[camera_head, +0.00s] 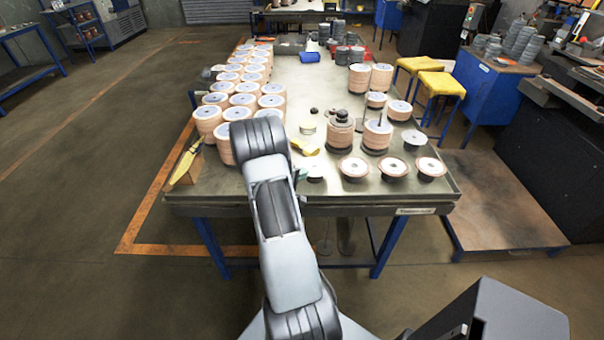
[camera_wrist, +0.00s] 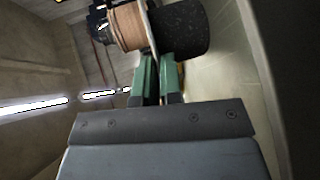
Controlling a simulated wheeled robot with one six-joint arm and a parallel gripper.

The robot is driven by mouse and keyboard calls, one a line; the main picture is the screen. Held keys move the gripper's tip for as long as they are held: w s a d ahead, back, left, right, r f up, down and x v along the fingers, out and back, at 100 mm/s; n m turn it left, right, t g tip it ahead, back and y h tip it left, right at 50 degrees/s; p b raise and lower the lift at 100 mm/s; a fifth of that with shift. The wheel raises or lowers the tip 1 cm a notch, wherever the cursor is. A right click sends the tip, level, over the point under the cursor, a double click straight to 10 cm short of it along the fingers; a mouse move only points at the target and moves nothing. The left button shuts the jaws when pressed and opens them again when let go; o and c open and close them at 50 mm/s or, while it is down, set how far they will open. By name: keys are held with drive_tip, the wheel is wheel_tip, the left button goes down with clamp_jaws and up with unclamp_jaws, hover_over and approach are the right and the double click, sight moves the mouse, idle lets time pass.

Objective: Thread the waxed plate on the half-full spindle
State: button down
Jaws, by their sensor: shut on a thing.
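My gripper (camera_wrist: 159,80) has green fingers shut on the rim of a thin pale plate (camera_wrist: 151,24), seen nearly edge-on in the wrist view. A black cylinder lies to the plate's right and a tan disc stack to its left there. In the head view my arm hides most of the gripper; a pale plate (camera_head: 315,171) shows beside a green fingertip. Behind it to the right, a spindle (camera_head: 379,119) stands above a tan stack (camera_head: 377,138) on a dark base. Another tan stack (camera_head: 340,137) beside it has dark pieces on top. I cannot read any wax mark.
White-faced discs (camera_head: 353,167) on black pedestals line the front right of the table. Many tan stacks (camera_head: 208,118) fill the left side. A yellow item (camera_head: 304,147) lies close to my arm. A blue bin (camera_head: 310,57) stands farther back.

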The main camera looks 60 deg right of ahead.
drive_tip(key=shift+r, duration=0.1)
drive_tip(key=shift+r, duration=1.65)
